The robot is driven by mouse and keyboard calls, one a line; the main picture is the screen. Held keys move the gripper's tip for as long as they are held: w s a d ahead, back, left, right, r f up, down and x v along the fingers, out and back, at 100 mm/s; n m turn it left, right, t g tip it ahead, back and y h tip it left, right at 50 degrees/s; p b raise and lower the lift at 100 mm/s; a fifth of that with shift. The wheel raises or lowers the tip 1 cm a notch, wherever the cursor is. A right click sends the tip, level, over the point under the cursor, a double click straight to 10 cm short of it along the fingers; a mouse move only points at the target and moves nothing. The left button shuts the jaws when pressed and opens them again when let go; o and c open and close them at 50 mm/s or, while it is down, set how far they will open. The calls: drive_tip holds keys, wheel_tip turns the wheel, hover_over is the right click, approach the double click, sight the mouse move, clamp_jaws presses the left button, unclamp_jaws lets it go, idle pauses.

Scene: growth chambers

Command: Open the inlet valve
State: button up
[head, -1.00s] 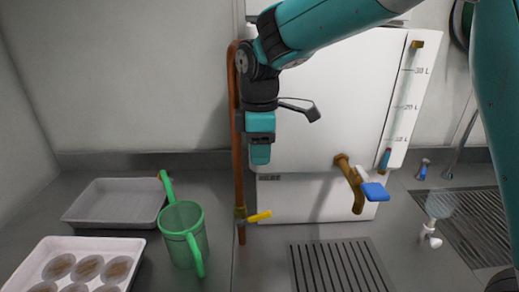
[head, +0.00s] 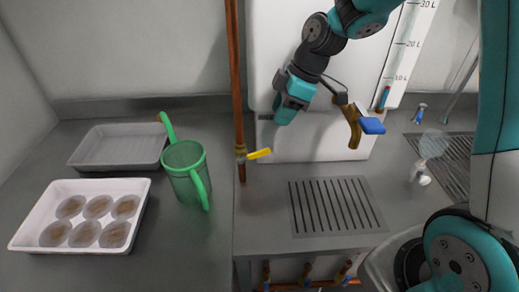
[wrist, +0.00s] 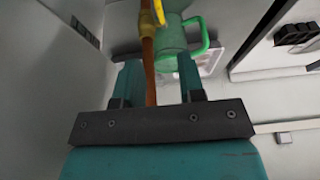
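A copper pipe (head: 235,90) runs down the wall left of the white tank. Near its lower end is a brass valve with a yellow lever (head: 259,154) that sticks out to the right, across the pipe. In the wrist view the yellow lever (wrist: 159,12) shows at the top edge, beyond the fingertips. My gripper (head: 284,112) is above and right of the lever, tilted down and left, apart from it. In the wrist view its two fingers (wrist: 157,78) are spread, with the pipe seen between them in the background. No label naming the valve is readable.
A tap with a blue handle (head: 372,125) juts from the tank (head: 290,145), close right of my gripper. A green jug (head: 184,170) stands left of the pipe. A white tray of round dishes (head: 38,218) and an empty grey tray (head: 118,146) lie farther left. A drain grate (head: 335,205) is in front.

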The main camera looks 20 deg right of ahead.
sight(260, 151)
drive_tip(key=p+x, duration=0.2)
drive_tip(key=x, duration=1.1)
drive_tip(key=shift+f+p, duration=0.15)
drive_tip(key=shift+p, duration=0.15)
clamp_jaws()
